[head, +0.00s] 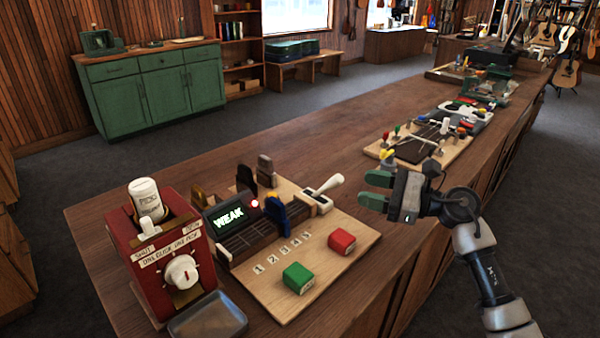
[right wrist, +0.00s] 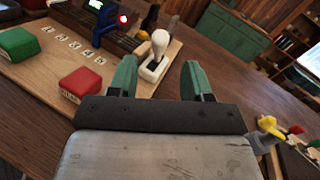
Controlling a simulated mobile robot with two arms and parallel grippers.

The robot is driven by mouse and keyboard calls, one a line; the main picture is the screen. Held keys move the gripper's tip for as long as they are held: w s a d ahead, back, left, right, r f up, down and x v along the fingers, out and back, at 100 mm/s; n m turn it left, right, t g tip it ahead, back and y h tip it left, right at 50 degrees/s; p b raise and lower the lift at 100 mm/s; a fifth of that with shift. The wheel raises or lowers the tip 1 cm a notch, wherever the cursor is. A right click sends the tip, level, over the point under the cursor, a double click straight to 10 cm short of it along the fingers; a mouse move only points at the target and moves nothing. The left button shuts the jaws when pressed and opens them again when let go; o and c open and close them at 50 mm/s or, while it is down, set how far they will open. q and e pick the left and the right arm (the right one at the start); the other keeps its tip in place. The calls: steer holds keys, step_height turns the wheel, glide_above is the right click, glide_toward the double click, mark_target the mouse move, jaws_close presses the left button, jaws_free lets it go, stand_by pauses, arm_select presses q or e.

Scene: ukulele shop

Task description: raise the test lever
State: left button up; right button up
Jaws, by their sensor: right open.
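The test lever (head: 328,186) is a white handle with a rounded knob, on a pale base at the right end of the fretboard-like test rig (head: 250,236). In the head view it slants up to the right. In the right wrist view the lever (right wrist: 159,44) stands ahead, between the lines of my fingers. My right gripper (head: 373,190) is open and empty, with green fingers, to the right of the lever and apart from it. The gripper also shows in the right wrist view (right wrist: 159,66). My left gripper is not in view.
A screen (head: 229,217) reads "WEAK" beside a lit red light (head: 254,204). Green (head: 298,278) and red (head: 342,241) blocks sit on the board. A red pick machine (head: 170,250) and metal tray (head: 207,316) stand left. Another tool board (head: 420,145) lies farther along the counter.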

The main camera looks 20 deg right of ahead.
mark_target(327, 182)
steer(key=shift+a+r, duration=0.1)
steer(key=shift+r, duration=0.05)
steer(key=p+x, duration=0.2)
steer(key=x, duration=0.1)
steer(key=shift+w+a+r, duration=0.15)
steer(key=shift+w+a, duration=0.05)
steer(key=shift+w, duration=0.05)
steer(key=p+x, duration=0.1)
steer(key=x, duration=0.3)
steer(key=shift+w+a, duration=0.1)
steer(key=shift+a, duration=0.15)
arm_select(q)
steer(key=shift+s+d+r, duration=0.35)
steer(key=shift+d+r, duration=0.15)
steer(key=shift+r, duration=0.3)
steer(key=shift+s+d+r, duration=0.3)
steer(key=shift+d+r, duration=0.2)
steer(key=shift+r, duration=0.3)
arm_select(e)
steer(key=shift+w+a+f, duration=0.25)
steer(key=shift+w+a, duration=0.15)
steer(key=shift+a, duration=0.05)
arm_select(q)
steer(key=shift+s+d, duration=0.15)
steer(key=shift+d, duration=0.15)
arm_select(e)
jaws_close()
